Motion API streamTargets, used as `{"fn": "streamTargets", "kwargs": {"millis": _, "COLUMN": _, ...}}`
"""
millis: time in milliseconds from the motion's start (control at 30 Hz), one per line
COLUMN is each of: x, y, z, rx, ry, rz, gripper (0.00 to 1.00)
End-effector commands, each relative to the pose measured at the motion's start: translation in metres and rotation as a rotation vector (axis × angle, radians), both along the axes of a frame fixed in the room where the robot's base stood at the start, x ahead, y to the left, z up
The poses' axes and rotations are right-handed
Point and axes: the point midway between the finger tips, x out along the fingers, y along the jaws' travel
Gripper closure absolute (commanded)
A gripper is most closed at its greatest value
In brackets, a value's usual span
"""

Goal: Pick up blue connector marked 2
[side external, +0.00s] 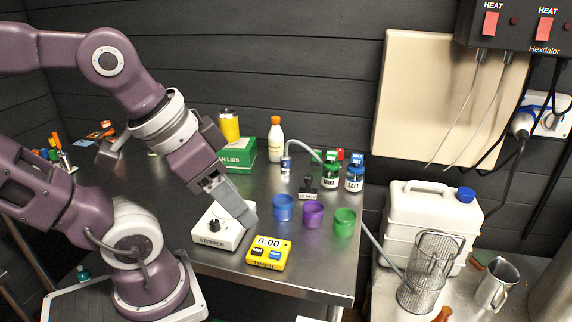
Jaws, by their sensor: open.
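A small blue-and-white connector (286,163) sits at the end of a grey hose toward the back middle of the table; I cannot read a 2 on it at this size. My gripper (246,216) points down and to the right over the white stirrer box (217,228), in front and to the left of the connector and well apart from it. Its grey fingers overlap from this side, with no object visible between them. Whether it touches the stirrer is unclear.
A yellow timer (268,253) and blue (283,207), purple (313,214) and green (344,221) cups stand in front. A white bottle (276,140), green box (240,152), mint jar (330,176) and salt jar (355,178) surround the connector.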

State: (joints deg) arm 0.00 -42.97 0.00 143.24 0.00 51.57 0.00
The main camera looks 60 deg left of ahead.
Motion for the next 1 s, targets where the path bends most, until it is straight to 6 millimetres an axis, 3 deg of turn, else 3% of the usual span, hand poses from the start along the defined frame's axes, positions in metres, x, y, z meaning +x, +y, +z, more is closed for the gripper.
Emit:
{"fn": "streamTargets", "kwargs": {"millis": 267, "x": 0.001, "y": 0.000, "z": 0.004, "rx": 0.000, "ry": -0.002, "rz": 0.000, "gripper": 0.41}}
{"fn": "streamTargets", "kwargs": {"millis": 433, "x": 0.001, "y": 0.000, "z": 0.053, "rx": 0.000, "ry": -0.008, "rz": 0.000, "gripper": 0.41}}
{"fn": "streamTargets", "kwargs": {"millis": 567, "x": 0.074, "y": 0.048, "z": 0.066, "rx": 0.111, "ry": -0.093, "rz": 0.189, "gripper": 0.41}}
{"fn": "streamTargets", "kwargs": {"millis": 700, "x": 0.147, "y": 0.111, "z": 0.080, "rx": 0.210, "ry": -0.205, "rz": 0.332, "gripper": 0.41}}
{"fn": "streamTargets", "kwargs": {"millis": 800, "x": 0.191, "y": 0.159, "z": 0.085, "rx": 0.259, "ry": -0.282, "rz": 0.402, "gripper": 0.41}}
{"fn": "streamTargets", "kwargs": {"millis": 1000, "x": 0.254, "y": 0.251, "z": 0.080, "rx": 0.289, "ry": -0.420, "rz": 0.480, "gripper": 0.41}}
